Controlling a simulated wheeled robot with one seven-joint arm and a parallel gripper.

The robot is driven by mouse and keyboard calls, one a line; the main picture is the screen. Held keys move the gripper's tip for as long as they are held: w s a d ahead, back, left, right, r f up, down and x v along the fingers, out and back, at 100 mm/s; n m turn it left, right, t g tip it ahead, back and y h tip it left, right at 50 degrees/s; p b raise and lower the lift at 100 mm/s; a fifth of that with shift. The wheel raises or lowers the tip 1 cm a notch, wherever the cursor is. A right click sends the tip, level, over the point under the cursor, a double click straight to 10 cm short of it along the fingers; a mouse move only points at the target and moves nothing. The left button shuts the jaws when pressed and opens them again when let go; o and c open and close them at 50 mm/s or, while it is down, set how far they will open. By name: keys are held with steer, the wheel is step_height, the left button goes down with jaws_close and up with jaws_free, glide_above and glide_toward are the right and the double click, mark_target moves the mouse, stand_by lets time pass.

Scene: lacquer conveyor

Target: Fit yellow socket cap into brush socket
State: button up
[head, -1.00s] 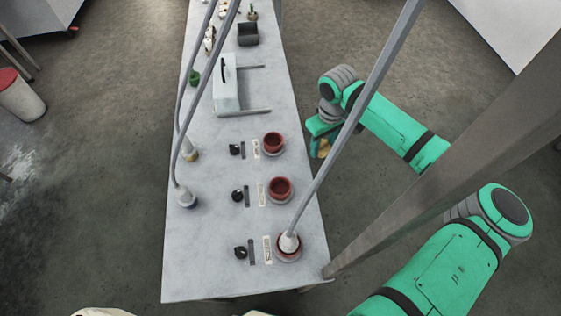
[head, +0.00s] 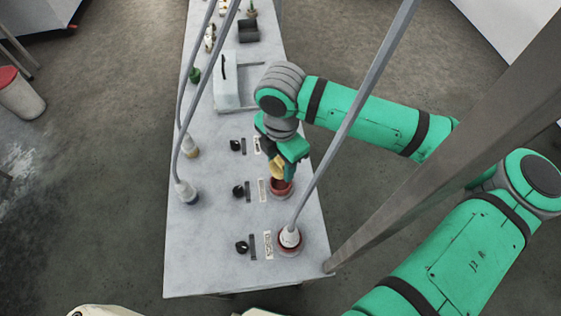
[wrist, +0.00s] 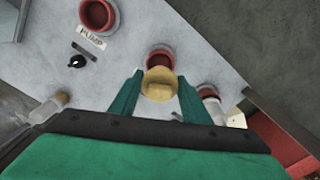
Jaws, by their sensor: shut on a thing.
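My gripper (head: 281,163) is shut on the yellow socket cap (head: 276,169), above the bench beside the middle red-lined socket (head: 283,189). In the wrist view the yellow cap (wrist: 159,86) sits between the fingertips of my gripper (wrist: 160,80) and overlaps the near edge of a red socket (wrist: 158,54), which looks empty. The cap appears held above this socket, not in it. The middle socket's label is too small to read, so I cannot confirm it as the brush socket. My arm hides the far socket in the head view.
Another red socket (wrist: 97,15) is labelled PUMP. The near socket (head: 289,249) holds a white plug (head: 290,236) on a hose. Black knobs (head: 239,190) line the sockets. Two hose plugs stand at the left edge, one (head: 186,191) nearer. A metal post rises at the right.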

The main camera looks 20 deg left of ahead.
mark_target(281, 173)
steer(key=shift+w, duration=0.1)
steer(key=shift+f, duration=2.5)
steer(key=shift+f, duration=0.85)
steer(key=shift+d+f, duration=0.1)
steer(key=shift+f, duration=0.1)
steer(key=o, duration=1.1)
steer(key=shift+w+r, duration=0.1)
